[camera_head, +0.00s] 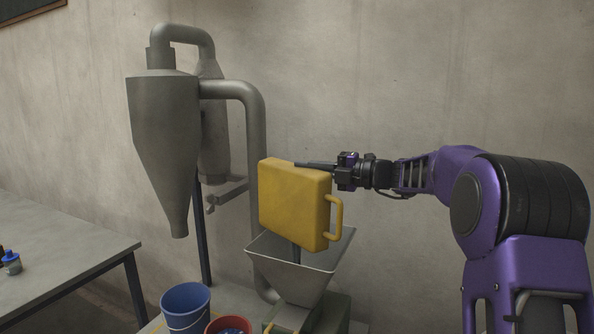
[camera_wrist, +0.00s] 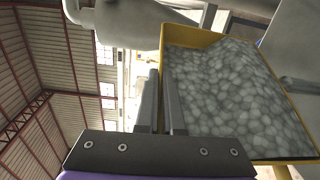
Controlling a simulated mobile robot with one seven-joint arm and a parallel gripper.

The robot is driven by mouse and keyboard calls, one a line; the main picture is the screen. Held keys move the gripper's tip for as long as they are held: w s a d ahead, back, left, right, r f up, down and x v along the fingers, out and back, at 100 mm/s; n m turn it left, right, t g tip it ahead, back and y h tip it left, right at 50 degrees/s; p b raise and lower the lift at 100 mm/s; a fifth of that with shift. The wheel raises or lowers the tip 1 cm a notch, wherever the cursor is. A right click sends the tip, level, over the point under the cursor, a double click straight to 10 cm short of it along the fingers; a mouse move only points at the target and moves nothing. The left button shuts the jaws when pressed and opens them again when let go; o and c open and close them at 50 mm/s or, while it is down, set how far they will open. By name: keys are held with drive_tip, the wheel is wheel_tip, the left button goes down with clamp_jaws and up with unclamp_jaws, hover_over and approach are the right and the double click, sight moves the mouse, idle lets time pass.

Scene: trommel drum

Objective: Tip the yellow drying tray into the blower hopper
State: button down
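The yellow drying tray (camera_head: 292,200) is tipped up on edge above the blower hopper (camera_head: 320,276), its flat underside towards the head camera and its handle on the right. In the wrist view the tray (camera_wrist: 192,34) holds many grey, pebble-like pieces, heaped across its inside. My gripper (camera_head: 303,164) is at the tray's upper edge. In the wrist view the fingers of my gripper (camera_wrist: 162,78) lie on either side of the tray's wall and grip it. A dark strip shows between tray and hopper; I cannot tell what it is. The hopper's inside is largely hidden.
A grey cyclone (camera_head: 163,120) with pipes stands left of the tray, against the wall. A blue bucket (camera_head: 186,312) and a red bucket (camera_head: 226,324) stand left of the hopper. A table (camera_head: 70,250) is at the far left. The space right of the hopper is open.

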drive_tip(key=shift+w+d+f+m+t+y, duration=0.2)
drive_tip(key=shift+w+d+m, duration=0.55)
drive_tip(key=shift+w+d, duration=0.15)
drive_tip(key=shift+w+d+f+m+t+y, duration=0.15)
drive_tip(key=shift+w+d+m+t+y, duration=0.05)
drive_tip(key=shift+w+d+m, duration=0.6)
drive_tip(key=s+a+r+n, duration=0.1)
drive_tip(key=s+a+r+n+h, duration=0.1)
drive_tip(key=s+a+n, duration=0.1)
drive_tip(key=s+a+r+n, duration=0.1)
drive_tip(key=s, duration=0.1)
drive_tip(key=shift+a+g, duration=0.3)
drive_tip(key=shift+a, duration=0.1)
drive_tip(key=s+a+r+n+t+h, duration=0.3)
drive_tip(key=s+a+n+h, duration=0.4)
drive_tip(key=s+a+n, duration=0.4)
drive_tip(key=shift+s+a+r+n, duration=0.35)
drive_tip(key=shift+r+n, duration=0.3)
drive_tip(key=shift+n, duration=0.2)
idle(0.5)
